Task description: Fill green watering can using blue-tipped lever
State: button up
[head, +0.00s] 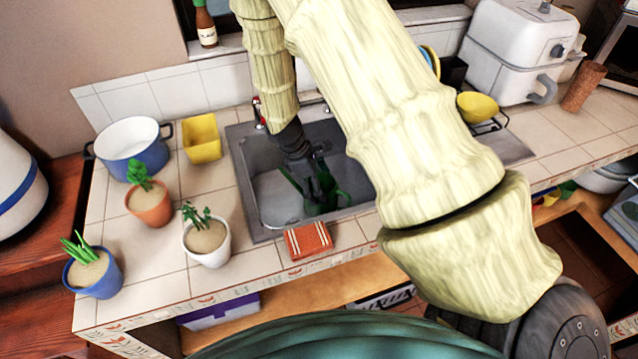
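The green watering can (343,199) is in the grey sink basin (277,205), partly hidden by my gripper. My gripper (314,192) reaches down into the basin right at the can. Its dark fingers overlap the can, so I cannot tell whether they are closed on it. A red-tipped lever (258,113) stands at the back left of the sink. The blue-tipped lever is not visible; my arm covers much of the area behind the sink. Whether water runs cannot be seen.
An orange-red sponge or cloth (308,240) lies at the sink's front edge. Left on the tiled counter are potted plants (207,238), a blue-white pot (133,150) and a yellow container (202,138). A white appliance (515,50) and yellow bowl (477,107) stand right.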

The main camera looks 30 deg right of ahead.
jog(key=shift+f, duration=0.15)
jog(key=o, duration=1.3)
